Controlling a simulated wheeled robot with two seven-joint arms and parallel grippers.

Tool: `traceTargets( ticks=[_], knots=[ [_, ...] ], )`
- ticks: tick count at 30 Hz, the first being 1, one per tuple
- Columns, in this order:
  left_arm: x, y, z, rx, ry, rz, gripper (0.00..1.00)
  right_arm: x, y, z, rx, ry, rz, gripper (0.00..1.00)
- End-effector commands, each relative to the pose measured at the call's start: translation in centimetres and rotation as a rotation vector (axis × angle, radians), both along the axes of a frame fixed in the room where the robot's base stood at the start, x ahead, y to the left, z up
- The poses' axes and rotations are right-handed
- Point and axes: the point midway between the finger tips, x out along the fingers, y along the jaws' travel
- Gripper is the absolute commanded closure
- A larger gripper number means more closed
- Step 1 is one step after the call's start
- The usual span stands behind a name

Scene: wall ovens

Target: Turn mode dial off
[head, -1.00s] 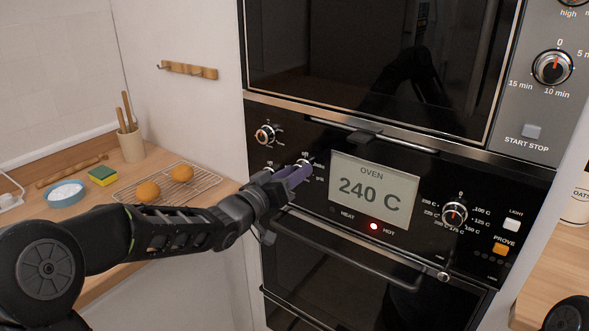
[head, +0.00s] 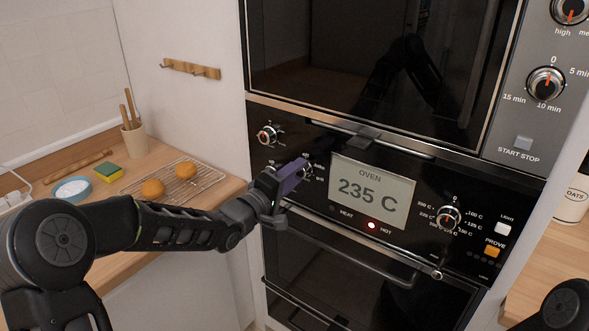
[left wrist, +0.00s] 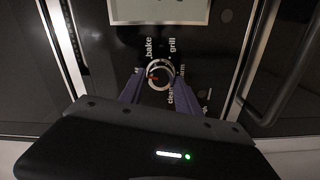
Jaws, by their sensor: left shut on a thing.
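The mode dial (left wrist: 160,76) is a round metal-rimmed knob on the black oven panel, with bake, grill, clean and warm printed around it in the left wrist view. A red mark shows on the left side of its face. In the head view my gripper mostly hides it. My left gripper (head: 305,165) reaches the panel just left of the oven display. In the left wrist view its two purple fingers (left wrist: 160,88) are shut on the dial, one on each side. My right gripper is out of view.
The oven display (head: 372,190) reads 235 C and the red HOT light (head: 371,225) is lit. Another dial (head: 267,135) sits to the upper left, and a temperature dial (head: 448,218) to the right. The oven door handle (head: 352,246) sticks out below. A rack with buns (head: 172,186) is on the left counter.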

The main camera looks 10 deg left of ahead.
Motion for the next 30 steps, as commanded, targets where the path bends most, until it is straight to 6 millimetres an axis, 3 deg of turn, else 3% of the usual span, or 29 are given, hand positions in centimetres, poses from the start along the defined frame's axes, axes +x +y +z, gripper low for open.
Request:
traceTargets(
  ticks=[12, 27, 28, 30],
  knots=[
    [0.00, 0.04, -0.10, -0.205, 0.083, 0.000, 1.00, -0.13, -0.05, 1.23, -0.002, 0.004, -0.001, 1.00],
    [0.00, 0.03, -0.18, -0.227, 0.091, 0.000, 1.00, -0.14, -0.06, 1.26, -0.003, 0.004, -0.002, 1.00],
    [0.00, 0.03, -0.18, -0.227, 0.091, 0.000, 0.59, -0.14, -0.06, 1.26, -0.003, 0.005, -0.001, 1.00],
    [0.00, 0.03, -0.17, -0.227, 0.091, 0.000, 0.53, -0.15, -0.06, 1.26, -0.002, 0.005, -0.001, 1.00]
  ],
)
